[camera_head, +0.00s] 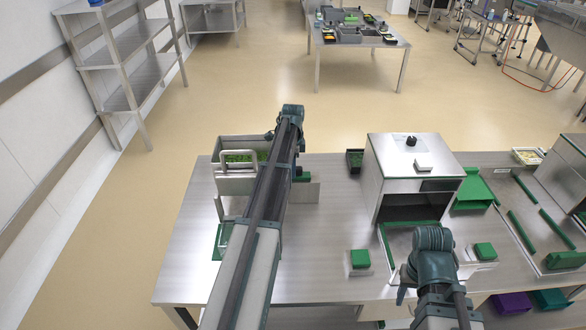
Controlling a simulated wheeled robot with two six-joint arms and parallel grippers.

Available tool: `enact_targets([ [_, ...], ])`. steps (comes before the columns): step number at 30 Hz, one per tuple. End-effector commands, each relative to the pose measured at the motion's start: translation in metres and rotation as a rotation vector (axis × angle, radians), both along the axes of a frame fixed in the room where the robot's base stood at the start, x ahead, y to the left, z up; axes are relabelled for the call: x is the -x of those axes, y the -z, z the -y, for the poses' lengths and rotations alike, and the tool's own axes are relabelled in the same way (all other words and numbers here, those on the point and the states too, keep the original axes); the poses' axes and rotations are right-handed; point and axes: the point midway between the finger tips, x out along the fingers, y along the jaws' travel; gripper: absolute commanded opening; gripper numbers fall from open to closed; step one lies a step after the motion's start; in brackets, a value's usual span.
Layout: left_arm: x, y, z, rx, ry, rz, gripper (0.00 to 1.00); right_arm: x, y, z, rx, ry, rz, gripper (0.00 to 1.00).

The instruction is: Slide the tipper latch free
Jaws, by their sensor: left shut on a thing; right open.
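The tipper (221,186) is a steel bin with green contents and a looped handle, standing at the left end of the steel table. A small green part (303,177), perhaps its latch, shows just right of my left arm. My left gripper (291,122) is at the tipper's right side; my own arm hides its fingers and most of the latch area. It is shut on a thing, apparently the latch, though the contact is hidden. My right gripper (431,262) is open over the table's front, before the sealer; its fingertips are hard to see.
The steel sealer box (413,153) stands mid-table, its front open. Green-topped blocks (360,259) (485,251) sit near the front edge. A green tray (475,190) and green rails (521,231) lie to the right. Table between tipper and sealer is mostly clear.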

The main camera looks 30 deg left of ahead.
Motion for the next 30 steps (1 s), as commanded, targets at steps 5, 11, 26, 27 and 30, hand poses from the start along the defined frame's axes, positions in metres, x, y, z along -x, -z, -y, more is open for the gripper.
enact_targets([
  [5, 0.000, 0.000, 0.000, 0.000, 0.000, 0.000, 0.00, 0.000, 0.000, 0.000, 0.000, 0.000, 0.000, 0.50],
  [11, 0.000, 0.000, 0.000, 0.000, 0.000, 0.000, 0.00, 0.000, 0.000, 0.000, 0.000, 0.000, 0.000, 0.50],
  [26, -0.009, 0.000, 0.014, 0.000, 0.004, 0.000, 0.00, 0.000, 0.000, 0.000, 0.000, 0.000, 0.000, 0.50],
  [27, -0.013, 0.000, 0.019, 0.000, 0.003, 0.000, 0.00, 0.000, 0.000, 0.000, 0.000, 0.000, 0.000, 0.50],
  [30, -0.022, 0.000, 0.034, 0.000, 0.004, 0.000, 0.00, 0.000, 0.000, 0.000, 0.000, 0.000, 0.000, 0.50],
])
